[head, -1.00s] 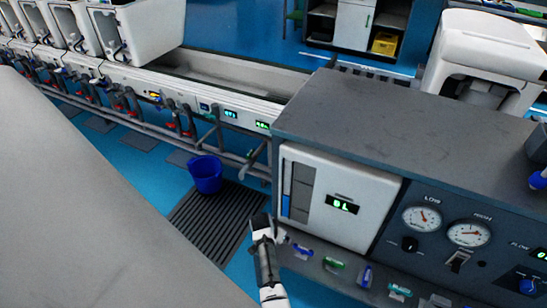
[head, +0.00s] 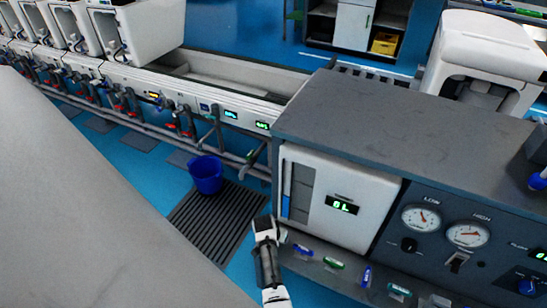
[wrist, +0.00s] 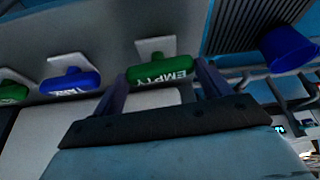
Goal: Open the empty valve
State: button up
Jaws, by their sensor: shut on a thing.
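The empty valve has a green handle marked EMPTY (wrist: 172,73), upside down in the wrist view, on a pale square mount. My gripper (wrist: 161,77) is shut on this handle, one finger at each end of it. In the head view my gripper (head: 268,229) is at the lower left corner of the grey machine and hides the empty valve. A blue handle (wrist: 72,80) and another green handle (wrist: 12,92) sit in the same row to its left in the wrist view.
The row of coloured handles runs below the white panel (head: 338,200) with a green display. A blue bucket (head: 206,175) stands on a dark slatted grate (head: 215,222) left of my gripper. Gauges (head: 421,219) and knobs are on the right of the machine.

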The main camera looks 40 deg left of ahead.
jog(key=n+y+p, duration=0.1)
jog(key=n, duration=0.2)
jog(key=shift+d+g, duration=0.15)
jog(key=shift+g, duration=0.15)
jog(key=shift+w+n+g+y, duration=0.1)
jog(key=shift+n+g+y, duration=0.2)
jog(key=shift+n, duration=0.85)
jog(key=shift+n+g+y, duration=0.2)
jog(key=shift+n+y, duration=0.2)
jog(key=shift+n, duration=0.75)
jog(key=o, duration=1)
jog(key=v, duration=1.4)
jog(key=shift+w, duration=0.15)
jog(key=shift+f, duration=0.1)
